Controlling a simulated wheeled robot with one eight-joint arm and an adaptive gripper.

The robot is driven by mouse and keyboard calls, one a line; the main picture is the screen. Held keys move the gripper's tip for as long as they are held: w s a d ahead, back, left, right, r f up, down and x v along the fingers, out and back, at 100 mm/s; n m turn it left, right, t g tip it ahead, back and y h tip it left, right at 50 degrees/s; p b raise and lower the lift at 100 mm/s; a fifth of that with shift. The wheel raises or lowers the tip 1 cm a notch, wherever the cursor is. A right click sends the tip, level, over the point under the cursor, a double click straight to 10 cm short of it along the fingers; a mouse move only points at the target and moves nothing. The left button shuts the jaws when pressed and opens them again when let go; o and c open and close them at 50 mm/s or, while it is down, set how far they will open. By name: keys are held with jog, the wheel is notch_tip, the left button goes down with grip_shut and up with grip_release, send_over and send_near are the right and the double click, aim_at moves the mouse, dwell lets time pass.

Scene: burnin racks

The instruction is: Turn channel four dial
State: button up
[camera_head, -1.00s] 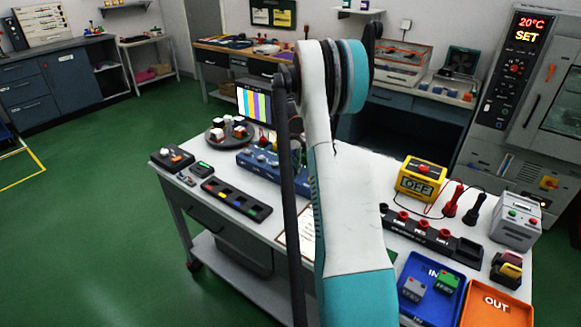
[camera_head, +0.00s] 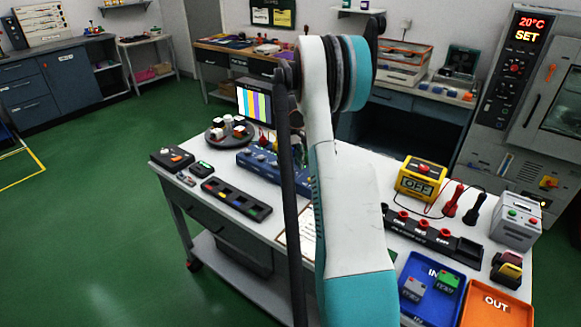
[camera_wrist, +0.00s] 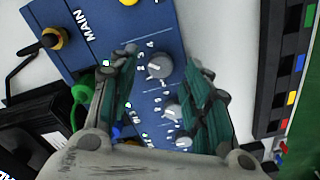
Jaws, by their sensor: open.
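The blue channel box (camera_head: 258,164) stands on the white bench, partly hidden behind my arm. In the wrist view its blue face (camera_wrist: 98,42) carries the word MAIN and a row of grey dials. One dial (camera_wrist: 158,67) lies between the fingers of my open gripper (camera_wrist: 162,58), apart from both. A second dial (camera_wrist: 172,110) and a third dial (camera_wrist: 183,142) sit lower in the row, close to the right finger. The small markings are too blurred to tell which dial is channel four. My gripper is hidden in the head view.
A black knob on a brass base (camera_wrist: 52,39) and a green plug (camera_wrist: 82,93) are left of the fingers. A black strip with coloured blocks (camera_head: 237,198) lies in front of the box. A round tray (camera_head: 230,132) and a striped screen (camera_head: 254,103) stand behind it.

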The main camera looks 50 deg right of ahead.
aim_at(290, 169)
notch_tip(290, 169, up, 10)
dwell(0.4)
jog(key=shift+r, duration=0.1)
